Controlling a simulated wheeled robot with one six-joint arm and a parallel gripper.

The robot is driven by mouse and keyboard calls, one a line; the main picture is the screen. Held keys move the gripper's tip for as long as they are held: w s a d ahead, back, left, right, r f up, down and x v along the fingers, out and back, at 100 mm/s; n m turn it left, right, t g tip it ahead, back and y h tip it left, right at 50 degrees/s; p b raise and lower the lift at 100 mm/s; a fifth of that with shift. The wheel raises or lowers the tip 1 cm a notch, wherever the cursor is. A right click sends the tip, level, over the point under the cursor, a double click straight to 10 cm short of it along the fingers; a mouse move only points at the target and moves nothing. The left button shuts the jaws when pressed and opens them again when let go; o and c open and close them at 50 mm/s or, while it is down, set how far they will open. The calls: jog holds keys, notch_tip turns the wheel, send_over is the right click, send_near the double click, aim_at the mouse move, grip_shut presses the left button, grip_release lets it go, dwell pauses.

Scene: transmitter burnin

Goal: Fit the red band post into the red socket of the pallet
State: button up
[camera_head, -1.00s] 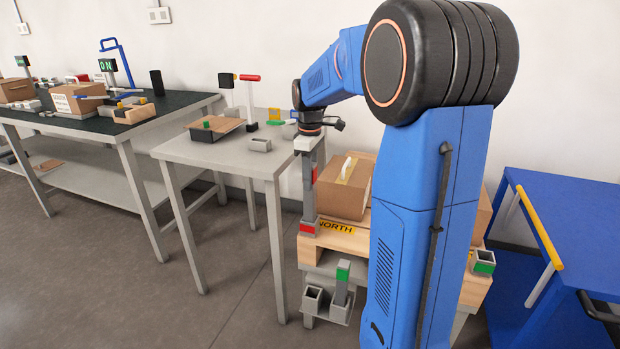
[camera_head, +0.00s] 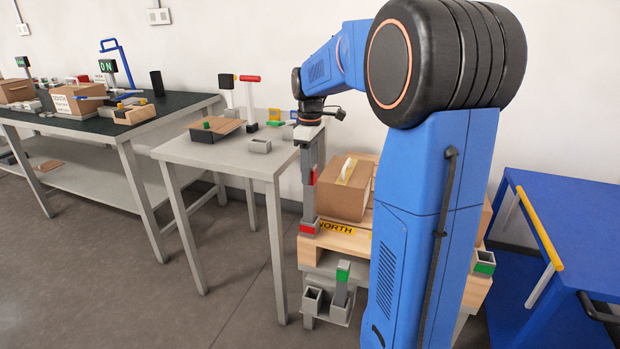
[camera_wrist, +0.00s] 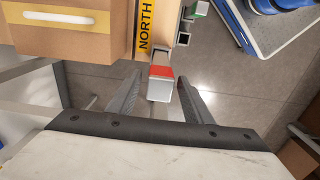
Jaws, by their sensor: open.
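The red band post (camera_head: 309,197) stands upright at the pallet's left corner, its lower end in the red socket (camera_head: 308,229). The pallet (camera_head: 340,240) carries a NORTH label. How deep the post sits is hidden.
A cardboard box (camera_head: 345,188) sits on the pallet close to the post. A green band post (camera_head: 342,284) stands in a grey holder below. A green socket (camera_head: 484,262) is at the pallet's right. A grey table (camera_head: 225,152) stands at left, a blue cart (camera_head: 570,220) at right.

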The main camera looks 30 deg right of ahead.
notch_tip(320, 180, up, 9)
jog(key=shift+s+a, duration=0.3)
jog(key=shift+s, duration=0.05)
jog(key=s+a+f+m+t, duration=0.1)
jog(key=s+a+f, duration=0.3)
jog(key=s, duration=0.5)
jog(key=s+a+f+m+t, duration=0.2)
jog(key=s+a+f+m, duration=0.2)
jog(key=s, duration=0.6)
jog(key=s+a+f+m+t, duration=0.1)
jog(key=s+a+f, duration=0.4)
jog(key=s, duration=0.5)
jog(key=shift+s+a+f+m+t, duration=0.35)
jog(key=shift+a+m, duration=0.45)
jog(key=shift+a, duration=0.3)
